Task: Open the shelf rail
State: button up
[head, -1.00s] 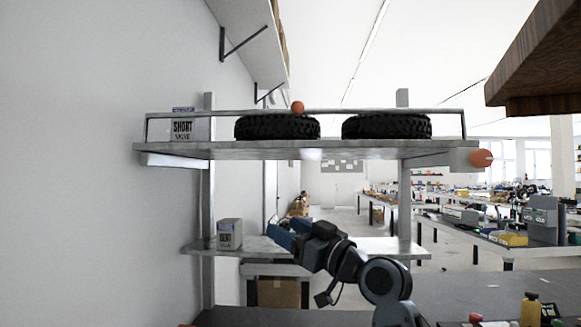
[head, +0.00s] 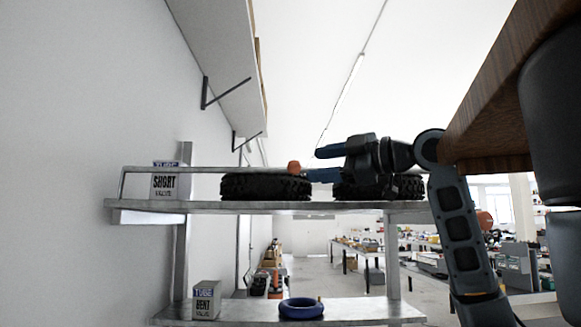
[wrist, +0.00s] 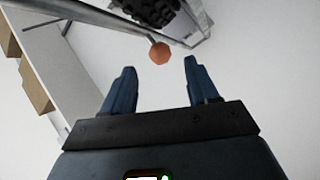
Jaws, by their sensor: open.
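The shelf rail (head: 215,169) is a thin metal bar along the front of the upper shelf, standing up in front of the tires. An orange knob (head: 294,168) sits at its middle; it also shows in the wrist view (wrist: 160,53), just beyond the fingertips and between them. My gripper (head: 312,164) is open and empty, pointing left at the knob from its right side. In the wrist view its two blue fingers (wrist: 159,66) are spread apart. Whether a finger touches the knob I cannot tell. My arm hides the rail's right part.
Two black tires (head: 265,188) and a short valve box (head: 166,185) stand on the upper shelf (head: 240,207). The lower shelf holds a vent valve box (head: 206,301) and a blue ring (head: 301,308). A wooden board (head: 490,120) overhangs at upper right.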

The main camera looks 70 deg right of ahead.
aim_at(301, 167)
jog(key=w+p, duration=0.1)
jog(key=w, duration=0.2)
jog(key=w+d, duration=0.1)
jog(key=w, duration=0.3)
jog(key=shift+d+p, duration=0.2)
jog(key=shift+p, duration=0.15)
grip_shut()
dwell(0.3)
